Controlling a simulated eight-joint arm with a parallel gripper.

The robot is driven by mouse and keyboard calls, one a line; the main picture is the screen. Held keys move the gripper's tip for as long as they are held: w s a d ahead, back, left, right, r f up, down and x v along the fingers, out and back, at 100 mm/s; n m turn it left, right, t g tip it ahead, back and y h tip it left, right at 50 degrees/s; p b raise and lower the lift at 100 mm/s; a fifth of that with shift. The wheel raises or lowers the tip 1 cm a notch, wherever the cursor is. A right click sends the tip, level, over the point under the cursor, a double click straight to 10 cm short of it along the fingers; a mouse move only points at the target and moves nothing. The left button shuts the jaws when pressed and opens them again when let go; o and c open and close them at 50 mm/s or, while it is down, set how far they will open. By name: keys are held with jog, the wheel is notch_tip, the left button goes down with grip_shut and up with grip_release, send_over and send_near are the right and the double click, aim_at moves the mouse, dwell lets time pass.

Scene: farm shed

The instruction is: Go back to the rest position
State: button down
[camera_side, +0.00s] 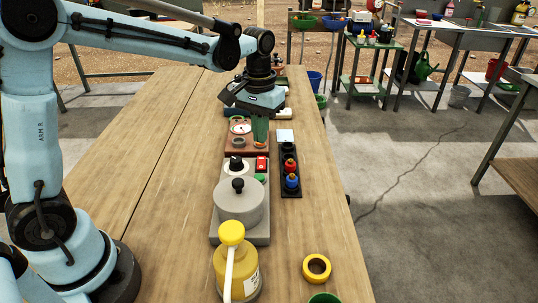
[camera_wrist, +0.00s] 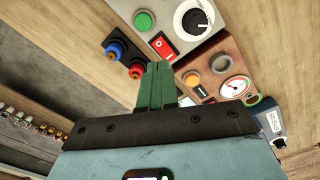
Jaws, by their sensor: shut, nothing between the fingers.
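My gripper (camera_side: 260,146) hangs pointing down over the far part of the wooden bench, with its green fingers together and empty. In the wrist view the fingers (camera_wrist: 158,66) show closed side by side. In the side view they overlap the brown panel with a round gauge (camera_side: 239,127). A grey panel with a red rocker switch (camera_side: 262,163) and a green button (camera_side: 260,179) lies on the near side of the gripper. I cannot tell whether the fingertips touch anything.
A black strip (camera_side: 291,154) with red and blue knobs lies right of the panels. A grey lidded pot (camera_side: 239,208), a yellow-topped bottle (camera_side: 236,268) and a yellow ring (camera_side: 317,268) stand nearer. The bench's left side (camera_side: 165,165) is mostly bare.

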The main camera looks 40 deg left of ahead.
jog(key=s+r+m+t, duration=0.2)
jog(key=s+t, duration=0.5)
jog(key=s, duration=0.6)
jog(key=shift+m, duration=0.5)
